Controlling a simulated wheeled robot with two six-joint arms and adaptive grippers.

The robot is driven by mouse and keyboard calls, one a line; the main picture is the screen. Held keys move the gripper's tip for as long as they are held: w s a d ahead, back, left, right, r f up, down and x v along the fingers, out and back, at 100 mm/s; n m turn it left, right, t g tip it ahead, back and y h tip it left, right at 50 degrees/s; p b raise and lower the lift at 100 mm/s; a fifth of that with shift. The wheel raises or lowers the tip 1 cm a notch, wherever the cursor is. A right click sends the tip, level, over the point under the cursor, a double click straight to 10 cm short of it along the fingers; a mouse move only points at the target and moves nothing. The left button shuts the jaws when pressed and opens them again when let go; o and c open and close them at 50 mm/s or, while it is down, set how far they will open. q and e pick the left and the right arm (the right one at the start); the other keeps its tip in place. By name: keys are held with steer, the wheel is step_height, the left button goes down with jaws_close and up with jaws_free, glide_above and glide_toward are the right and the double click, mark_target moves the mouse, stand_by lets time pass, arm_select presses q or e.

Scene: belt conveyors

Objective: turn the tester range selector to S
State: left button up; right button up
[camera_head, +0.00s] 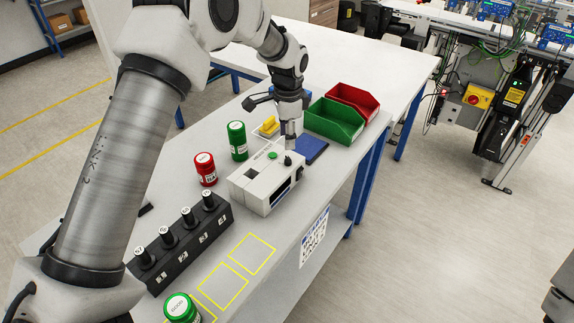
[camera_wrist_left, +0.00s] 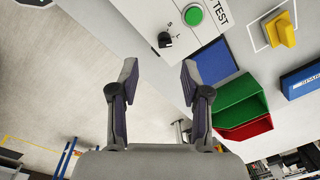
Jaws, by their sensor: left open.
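The tester (camera_head: 262,184) is a pale box on the bench. Its range selector, a small black knob (camera_wrist_left: 164,40), sits on the top face beside a green button (camera_wrist_left: 193,14) and the word TEST. A letter S and another mark are printed by the knob; which one it points at I cannot tell for sure. The knob also shows in the head view (camera_head: 288,161). My left gripper (camera_wrist_left: 158,72) is open and empty, pointing down above the knob's end of the tester. The knob lies between the fingertips' lines, apart from them. My right gripper is out of view.
A blue pad (camera_head: 312,149), a green bin (camera_head: 332,122) and a red bin (camera_head: 355,100) lie beyond the tester. A red can (camera_head: 205,169) and a green can (camera_head: 237,141) stand to its left. A black rack (camera_head: 180,243) with several cylinders stands nearer.

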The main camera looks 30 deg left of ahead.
mark_target(288, 157)
arm_select(q)
steer(key=shift+w+a+f+p, duration=0.15)
steer(key=shift+w+f, duration=0.25)
steer(key=shift+f, duration=0.2)
steer(key=shift+w+f+p, duration=0.15)
steer(key=shift+w+f, duration=0.25)
steer(key=shift+f, duration=0.15)
steer(key=f, duration=0.2)
steer(key=f+p, duration=0.1)
steer(key=f, duration=0.1)
steer(key=f+p, duration=0.1)
steer(key=f, duration=0.1)
steer(key=shift+s, duration=0.25)
steer(key=shift+w+a+f, duration=0.1)
steer(key=shift+w+f, duration=0.15)
steer(key=shift+f, duration=0.1)
steer(key=shift+s+r, duration=0.15)
steer(key=shift+s, duration=0.05)
steer(key=c, duration=0.5)
jaws_close()
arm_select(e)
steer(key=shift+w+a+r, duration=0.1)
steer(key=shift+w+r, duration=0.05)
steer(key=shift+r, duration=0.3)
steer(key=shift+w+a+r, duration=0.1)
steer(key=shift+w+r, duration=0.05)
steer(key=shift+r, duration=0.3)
